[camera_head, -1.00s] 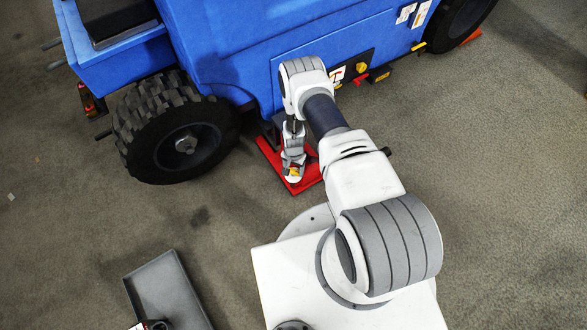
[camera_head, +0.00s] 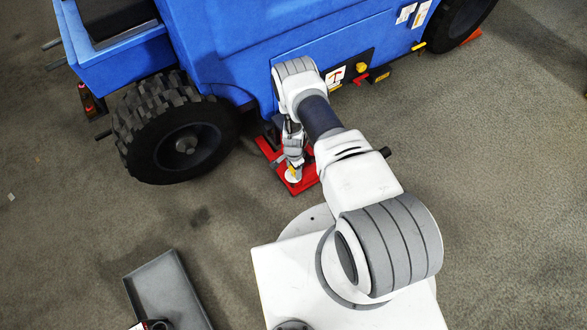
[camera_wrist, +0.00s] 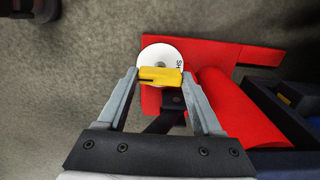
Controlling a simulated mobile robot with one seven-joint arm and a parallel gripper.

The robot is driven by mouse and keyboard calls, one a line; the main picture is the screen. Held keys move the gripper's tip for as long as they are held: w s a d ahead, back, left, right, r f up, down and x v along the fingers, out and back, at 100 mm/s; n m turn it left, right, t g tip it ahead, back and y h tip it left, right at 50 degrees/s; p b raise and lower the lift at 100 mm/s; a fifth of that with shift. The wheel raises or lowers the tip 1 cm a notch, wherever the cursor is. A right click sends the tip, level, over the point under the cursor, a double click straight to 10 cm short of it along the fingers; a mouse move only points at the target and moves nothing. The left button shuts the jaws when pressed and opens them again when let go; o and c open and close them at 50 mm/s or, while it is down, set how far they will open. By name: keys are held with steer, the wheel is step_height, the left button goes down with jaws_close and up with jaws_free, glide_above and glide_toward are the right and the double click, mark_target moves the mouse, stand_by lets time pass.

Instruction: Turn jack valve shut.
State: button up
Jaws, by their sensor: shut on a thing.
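The handle lies crosswise in the wrist view. In the head view, my gripper (camera_head: 292,170) is low at the red jack (camera_head: 305,182), beside the blue vehicle. The handle shows there only as a small yellow patch, largely hidden by my gripper. A red cylinder (camera_wrist: 238,108) lies right of the dial in the wrist view.
The blue vehicle (camera_head: 235,50) stands close behind the jack, with a large black tyre (camera_head: 180,135) to its left. A panel with a yellow knob (camera_head: 362,68) is on its side. A grey tray (camera_head: 168,288) lies lower left. Open floor is at right.

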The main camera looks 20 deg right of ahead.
mark_target(293, 170)
stand_by(0.3)
steer(key=o, duration=1.4)
steer(key=shift+c, duration=0.2)
step_height(293, 170, up, 18)
steer(key=p, duration=0.6)
steer(key=shift+f+p, duration=0.25)
steer(key=shift+p, duration=0.15)
